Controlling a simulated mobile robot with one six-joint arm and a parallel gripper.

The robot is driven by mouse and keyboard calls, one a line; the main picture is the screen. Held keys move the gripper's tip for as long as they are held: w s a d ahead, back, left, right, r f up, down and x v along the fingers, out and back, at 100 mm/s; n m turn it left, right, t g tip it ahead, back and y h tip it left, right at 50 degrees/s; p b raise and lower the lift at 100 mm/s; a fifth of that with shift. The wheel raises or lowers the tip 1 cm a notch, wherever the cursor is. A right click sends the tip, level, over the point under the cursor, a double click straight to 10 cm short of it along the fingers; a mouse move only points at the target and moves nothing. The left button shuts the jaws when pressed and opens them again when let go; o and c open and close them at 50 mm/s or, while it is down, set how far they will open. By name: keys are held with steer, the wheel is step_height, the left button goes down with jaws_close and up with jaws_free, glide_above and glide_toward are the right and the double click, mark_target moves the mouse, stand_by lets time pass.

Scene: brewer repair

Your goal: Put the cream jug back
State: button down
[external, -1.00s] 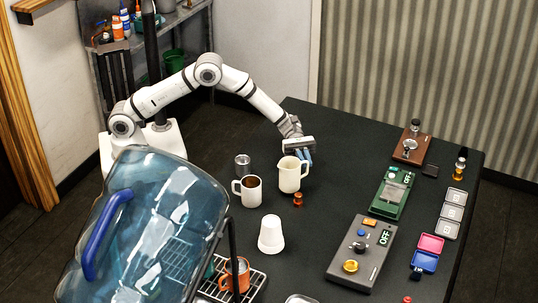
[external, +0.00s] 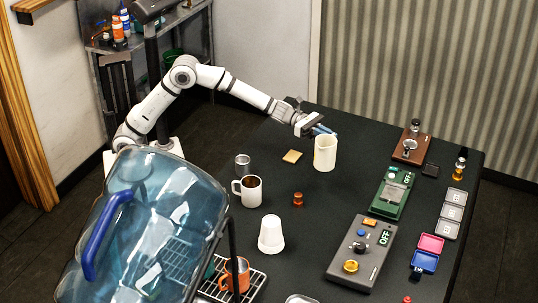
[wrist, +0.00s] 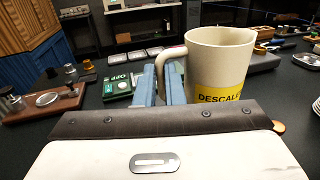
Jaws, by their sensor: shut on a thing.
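The cream jug (external: 325,153) is a cream-coloured pitcher with a handle and a spout. In the wrist view the jug (wrist: 222,58) stands upright, with a yellow label that reads "DESCALE" in part. My gripper (external: 322,131) is shut on it at the handle side, with blue fingers that also show in the wrist view (wrist: 160,82). In the external view the jug is over the far part of the dark table; I cannot tell whether its base touches the table.
A white mug with dark contents (external: 252,190), a metal cup (external: 242,164) and an orange-brown knobbed piece (external: 298,199) stand nearer. A green scale (external: 392,193) and grey device (external: 362,252) are at the right.

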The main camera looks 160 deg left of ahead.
steer(key=shift+n+g+y, duration=0.3)
steer(key=shift+n+y, duration=0.1)
steer(key=shift+y, duration=0.1)
steer(key=f, duration=0.9)
steer(key=shift+s+a, duration=0.15)
steer(key=shift+s, duration=0.15)
steer(key=shift+f+b, duration=0.1)
steer(key=shift+b, duration=0.2)
steer(key=shift+f, duration=0.15)
steer(key=c, duration=1.5)
jaws_free()
steer(key=shift+c, duration=0.2)
steer(key=shift+r, duration=0.2)
steer(key=b+v, duration=0.1)
steer(key=v, duration=1.1)
